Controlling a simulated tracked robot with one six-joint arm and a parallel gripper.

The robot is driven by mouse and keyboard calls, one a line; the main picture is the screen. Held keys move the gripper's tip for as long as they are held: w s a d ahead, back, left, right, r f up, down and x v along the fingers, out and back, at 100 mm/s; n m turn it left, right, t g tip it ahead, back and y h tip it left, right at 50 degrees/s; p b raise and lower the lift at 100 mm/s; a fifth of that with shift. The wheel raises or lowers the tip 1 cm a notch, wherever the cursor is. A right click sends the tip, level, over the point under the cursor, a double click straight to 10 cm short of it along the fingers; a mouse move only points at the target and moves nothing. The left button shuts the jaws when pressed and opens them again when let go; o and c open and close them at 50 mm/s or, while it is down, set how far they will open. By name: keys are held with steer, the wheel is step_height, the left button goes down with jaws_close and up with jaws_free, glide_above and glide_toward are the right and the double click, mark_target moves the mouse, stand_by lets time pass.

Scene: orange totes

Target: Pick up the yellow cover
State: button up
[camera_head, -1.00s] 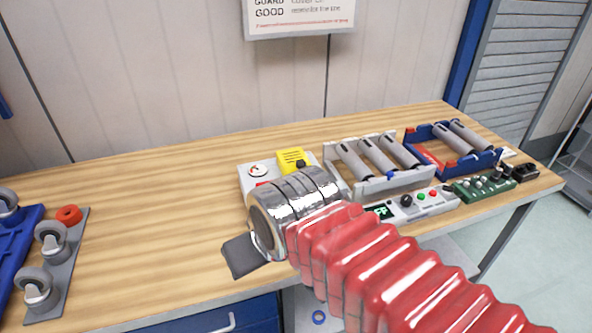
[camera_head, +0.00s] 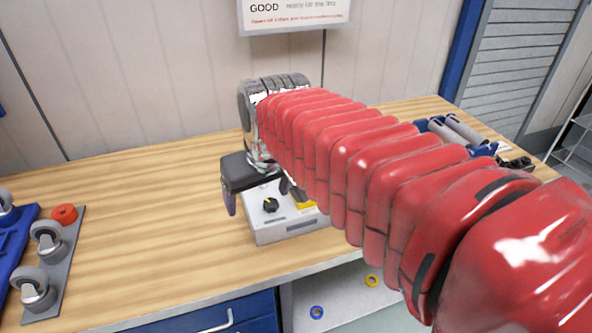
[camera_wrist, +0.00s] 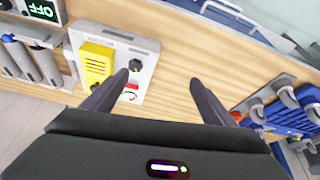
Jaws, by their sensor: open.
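The yellow cover (camera_wrist: 97,65) sits on a light grey control box (camera_wrist: 145,50) on the wooden bench. In the head view only a small edge of the yellow cover (camera_head: 306,205) shows; my arm and gripper hide the rest. My gripper (camera_head: 260,193) is open and empty above the grey box, fingers pointing down.
Grey casters (camera_head: 47,240) and a red ring (camera_head: 64,214) stand at the left beside a blue tray (camera_head: 18,245). Grey rollers (camera_head: 450,130) lie at the right, partly behind my arm. A sign (camera_head: 295,14) hangs on the wall.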

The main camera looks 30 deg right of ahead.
steer(key=shift+o, duration=1.2)
steer(key=w+d+m+g, duration=0.1)
steer(key=w+d, duration=0.7)
steer(key=d, duration=0.1)
steer(key=shift+d+r, duration=0.15)
steer(key=shift+r, duration=0.3)
steer(key=w+d+f, duration=0.2)
steer(key=w+d, duration=0.3)
steer(key=d, duration=0.6)
steer(key=shift+w+m+g, duration=0.3)
steer(key=shift+w+m, duration=0.05)
steer(key=shift+m, duration=0.05)
steer(key=shift+f, duration=0.1)
steer(key=x, duration=0.8)
steer(key=shift+f, duration=0.25)
steer(key=shift+x, duration=2.65)
steer(key=shift+r, duration=0.1)
steer(key=shift+c, duration=0.5)
